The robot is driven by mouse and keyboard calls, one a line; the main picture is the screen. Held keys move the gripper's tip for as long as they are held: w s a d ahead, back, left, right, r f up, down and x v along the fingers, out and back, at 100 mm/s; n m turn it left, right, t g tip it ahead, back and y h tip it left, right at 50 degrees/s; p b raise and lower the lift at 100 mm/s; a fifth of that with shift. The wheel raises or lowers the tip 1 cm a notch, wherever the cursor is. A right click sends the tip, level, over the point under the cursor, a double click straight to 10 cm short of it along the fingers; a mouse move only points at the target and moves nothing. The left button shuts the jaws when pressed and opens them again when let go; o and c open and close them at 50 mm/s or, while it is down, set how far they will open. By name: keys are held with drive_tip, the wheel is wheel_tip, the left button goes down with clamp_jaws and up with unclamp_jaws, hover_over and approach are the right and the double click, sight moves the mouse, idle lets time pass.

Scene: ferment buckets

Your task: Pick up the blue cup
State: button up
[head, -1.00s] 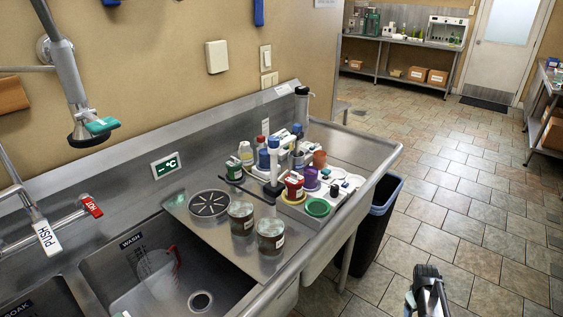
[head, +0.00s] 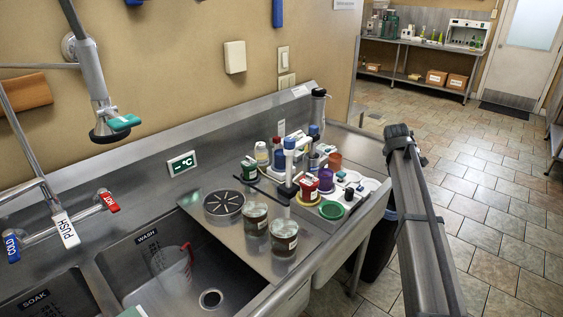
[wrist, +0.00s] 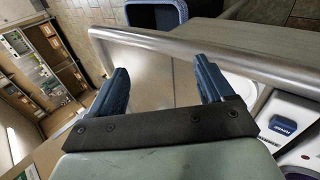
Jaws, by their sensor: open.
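I cannot make out a clear blue cup. In the head view, a blue-topped item (head: 290,143) and another blue top (head: 314,131) stand in the cluster on the counter. They are too small to tell whether either is a cup. A red cup (head: 308,188), a purple cup (head: 326,179), an orange cup (head: 335,160) and a green cup (head: 332,210) are beside them. My gripper (wrist: 160,82) shows in the wrist view with its two blue fingers apart and nothing between them. It is near the counter's right edge, right of the cluster.
Two dark jars (head: 284,238) stand on the drainboard left of the cups. The sink basin (head: 150,245) holds a clear jug (head: 172,270). A bin (wrist: 156,14) stands beyond the metal counter rim (wrist: 190,46). The counter right of the cups looks bare.

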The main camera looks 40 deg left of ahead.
drive_tip(key=s+a+r+n+y, duration=0.1)
drive_tip(key=s+a+r+n, duration=0.15)
drive_tip(key=a+r, duration=0.55)
drive_tip(key=s+a+r+n+g+y, duration=0.15)
drive_tip(key=s+a+r, duration=0.25)
drive_tip(key=a, duration=0.7)
drive_tip(key=s+a+r+n+y, duration=0.1)
drive_tip(key=s+a+r+n, duration=0.25)
drive_tip(key=a+r, duration=0.45)
drive_tip(key=n+g+h, duration=0.4)
drive_tip(key=n+g, duration=0.2)
hover_over(281, 157)
drive_tip(key=w+a, duration=0.1)
drive_tip(key=a, duration=0.1)
wheel_tip(281, 157, down, 10)
drive_tip(key=f, duration=0.7)
drive_tip(key=shift+w+d+f, duration=0.1)
drive_tip(key=shift+w+f, duration=0.1)
drive_tip(key=shift+f, duration=0.1)
drive_tip(key=shift+w+d+f, duration=0.1)
drive_tip(key=shift+f, duration=1.25)
drive_tip(key=shift+w+f, duration=0.1)
drive_tip(key=shift+f, duration=1.25)
drive_tip(key=c, duration=1.1)
